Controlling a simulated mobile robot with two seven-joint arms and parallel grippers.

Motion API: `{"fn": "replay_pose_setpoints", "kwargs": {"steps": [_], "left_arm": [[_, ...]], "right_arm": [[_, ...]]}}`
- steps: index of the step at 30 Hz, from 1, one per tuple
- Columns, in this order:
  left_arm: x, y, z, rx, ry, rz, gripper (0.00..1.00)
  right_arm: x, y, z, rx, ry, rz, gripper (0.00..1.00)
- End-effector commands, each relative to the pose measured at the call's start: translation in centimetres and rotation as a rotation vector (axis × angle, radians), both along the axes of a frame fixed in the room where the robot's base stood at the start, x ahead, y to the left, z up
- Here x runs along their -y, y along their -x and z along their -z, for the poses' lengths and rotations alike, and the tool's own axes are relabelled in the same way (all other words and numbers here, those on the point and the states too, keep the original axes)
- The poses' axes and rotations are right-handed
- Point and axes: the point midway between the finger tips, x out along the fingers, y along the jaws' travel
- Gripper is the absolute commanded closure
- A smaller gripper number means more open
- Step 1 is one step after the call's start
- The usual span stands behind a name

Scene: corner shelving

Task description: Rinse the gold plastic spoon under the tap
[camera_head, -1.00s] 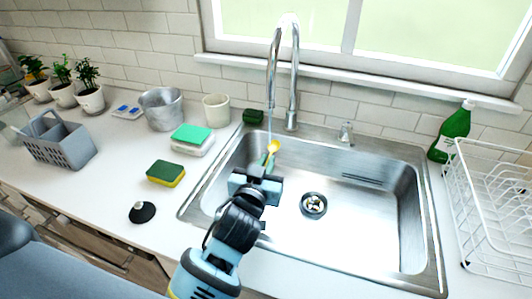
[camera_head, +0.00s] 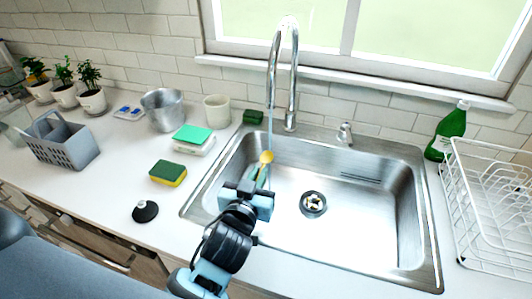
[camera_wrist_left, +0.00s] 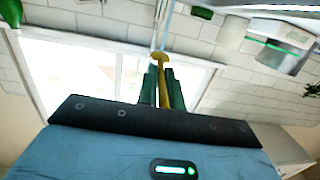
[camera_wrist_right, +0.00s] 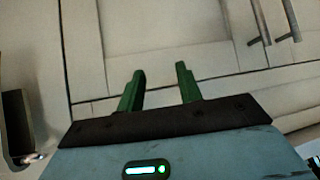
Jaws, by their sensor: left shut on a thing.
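The gold plastic spoon (camera_head: 266,157) is over the left part of the steel sink (camera_head: 290,240), its bowl pointing away from me. My left gripper (camera_head: 257,180) is shut on its handle. In the left wrist view the spoon (camera_wrist_left: 162,90) stands between the green fingers, with its bowl beyond their tips. A thin water stream comes down from the tap (camera_head: 293,75) and appears to meet the bowl. My right gripper (camera_wrist_right: 160,85) shows only in its wrist view, open and empty in front of pale cabinet fronts.
A yellow-green sponge (camera_head: 168,173) and a black round-based knob (camera_head: 145,211) lie left of the sink. A beige cup (camera_head: 217,111) and metal bucket (camera_head: 163,110) stand behind. A green bottle (camera_head: 447,133) and white dish rack (camera_head: 490,195) stand at right.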

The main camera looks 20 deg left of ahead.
Motion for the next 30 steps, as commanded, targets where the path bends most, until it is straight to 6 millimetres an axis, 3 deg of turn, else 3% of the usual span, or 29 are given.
{"fn": "replay_pose_setpoints", "kwargs": {"steps": [13, 30], "left_arm": [[-0.3, 2.9, 0.0, 0.000, 0.000, 0.001, 1.00], [-0.4, 3.2, 0.0, 0.000, 0.000, 0.001, 1.00]], "right_arm": [[0.0, -0.1, -0.2, 0.004, -0.002, 0.001, 0.65], [0.0, -0.2, -0.2, 0.006, -0.002, 0.001, 0.65]]}}
